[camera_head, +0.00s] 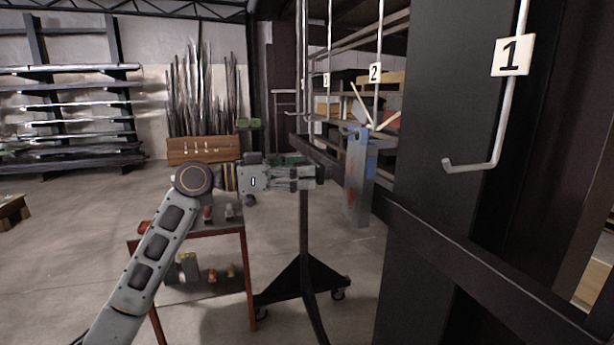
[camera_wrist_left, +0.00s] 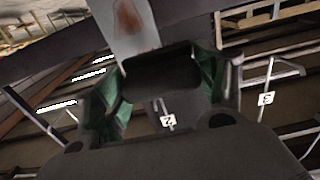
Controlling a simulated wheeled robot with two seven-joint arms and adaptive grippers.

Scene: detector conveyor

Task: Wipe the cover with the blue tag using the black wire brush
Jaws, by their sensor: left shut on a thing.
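My left gripper (camera_head: 308,176) reaches in from the left and is shut on the black wire brush (camera_head: 320,174). In the left wrist view the brush (camera_wrist_left: 160,75) is a dark block between the green-sided fingers. The cover (camera_head: 357,190) is a narrow grey metal panel hanging upright just right of the brush, with blue (camera_head: 371,150) near its top right. In the left wrist view the cover (camera_wrist_left: 122,28) shows a reddish-brown stain, and the brush is close to its lower end. I cannot tell whether they touch. My right gripper is out of view.
A dark rail (camera_head: 450,235) and a wide dark post (camera_head: 445,120) stand at the right. Hooks carry number plates 1 (camera_head: 513,55) and 2 (camera_head: 375,73). A red-framed table (camera_head: 250,275) and a wheeled stand (camera_head: 303,275) are below the arm. Open floor lies left.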

